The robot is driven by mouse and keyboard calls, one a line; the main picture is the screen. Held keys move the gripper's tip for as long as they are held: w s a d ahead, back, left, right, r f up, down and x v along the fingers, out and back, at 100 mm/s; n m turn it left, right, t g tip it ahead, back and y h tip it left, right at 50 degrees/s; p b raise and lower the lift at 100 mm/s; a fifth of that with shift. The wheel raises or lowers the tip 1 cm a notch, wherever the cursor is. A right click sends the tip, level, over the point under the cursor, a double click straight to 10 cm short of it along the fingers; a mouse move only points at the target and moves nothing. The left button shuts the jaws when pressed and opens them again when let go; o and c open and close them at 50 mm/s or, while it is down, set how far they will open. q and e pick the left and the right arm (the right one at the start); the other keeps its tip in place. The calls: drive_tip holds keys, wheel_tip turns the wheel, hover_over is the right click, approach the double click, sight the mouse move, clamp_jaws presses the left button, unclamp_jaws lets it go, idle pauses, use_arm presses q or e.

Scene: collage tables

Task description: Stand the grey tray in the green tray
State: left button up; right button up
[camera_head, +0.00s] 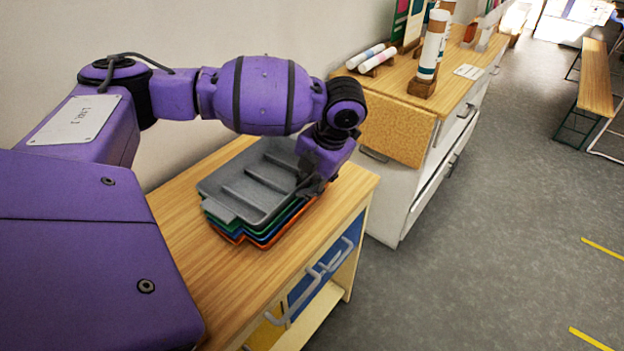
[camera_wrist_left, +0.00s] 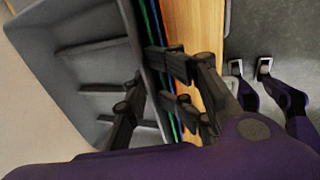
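The grey tray (camera_head: 250,182) has raised dividers and lies on top of a stack of trays on the wooden cabinet. Under it show the edges of a green tray (camera_head: 222,226), a blue tray and an orange tray (camera_head: 262,244). My left gripper (camera_head: 312,184) is at the grey tray's right edge. In the left wrist view, the gripper (camera_wrist_left: 150,82) straddles the wall of the grey tray (camera_wrist_left: 75,65), one finger inside and the others outside; it looks shut on that wall. The fingers partly hide the lower trays' edges. My right gripper is out of view.
The wooden cabinet top (camera_head: 185,225) is bare to the left of and in front of the stack. A wall stands behind. A second cabinet with a cork-like panel (camera_head: 395,130) and white-blue rolls (camera_head: 432,50) stands at the back right. Floor (camera_head: 470,230) is clear at right.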

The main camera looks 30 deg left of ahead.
use_arm(q)
drive_tip(key=shift+r, duration=0.1)
drive_tip(key=shift+w+r, duration=0.1)
drive_tip(key=shift+r, duration=0.1)
drive_tip(key=v, duration=1.2)
drive_tip(key=shift+p, duration=0.3)
drive_tip(key=shift+d, duration=0.1)
